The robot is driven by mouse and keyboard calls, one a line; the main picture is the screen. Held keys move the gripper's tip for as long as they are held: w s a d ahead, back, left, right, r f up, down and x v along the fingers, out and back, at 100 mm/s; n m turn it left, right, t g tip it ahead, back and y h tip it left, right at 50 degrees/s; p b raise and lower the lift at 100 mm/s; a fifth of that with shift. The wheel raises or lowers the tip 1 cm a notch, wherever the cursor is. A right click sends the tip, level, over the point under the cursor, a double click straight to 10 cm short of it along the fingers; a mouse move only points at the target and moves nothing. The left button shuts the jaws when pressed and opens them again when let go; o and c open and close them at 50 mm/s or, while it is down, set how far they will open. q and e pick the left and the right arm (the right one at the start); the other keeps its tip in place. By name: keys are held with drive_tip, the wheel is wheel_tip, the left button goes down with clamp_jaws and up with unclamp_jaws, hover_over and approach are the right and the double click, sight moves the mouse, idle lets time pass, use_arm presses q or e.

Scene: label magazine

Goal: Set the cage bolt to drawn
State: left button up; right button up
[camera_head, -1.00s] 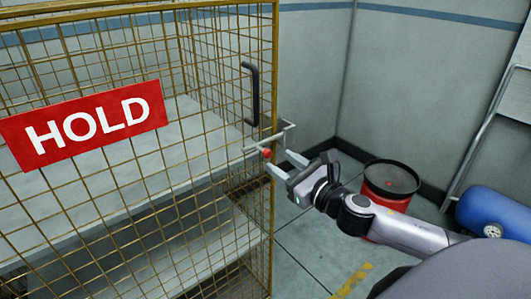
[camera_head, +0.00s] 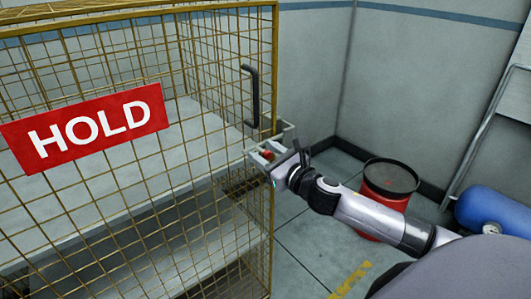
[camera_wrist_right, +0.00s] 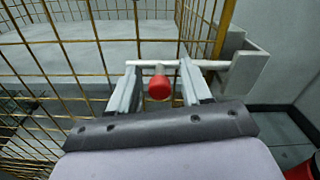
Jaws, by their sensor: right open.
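The cage bolt is a pale horizontal rod with a red knob, low on the cage door's right edge. In the right wrist view the red knob (camera_wrist_right: 159,87) sits between the two fingers of my right gripper (camera_wrist_right: 159,84), with a gap on each side. The rod (camera_wrist_right: 215,64) runs right into a pale bracket (camera_wrist_right: 243,72) beside the yellow cage post. In the head view my right gripper (camera_head: 268,158) is open around the red knob (camera_head: 266,154) and hides part of the bolt. My left gripper is not in view.
The yellow mesh cage (camera_head: 274,80) has a red HOLD sign (camera_head: 88,128) and a black handle (camera_head: 251,95) above the bolt. Open floor lies between cage and drum.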

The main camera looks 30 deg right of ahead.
sight(245, 153)
clamp_jaws()
drive_tip(key=a, duration=0.2)
drive_tip(key=a+p, duration=0.1)
drive_tip(key=a, duration=0.1)
drive_tip(key=shift+s, duration=0.2)
unclamp_jaws()
drive_tip(key=shift+d, duration=0.1)
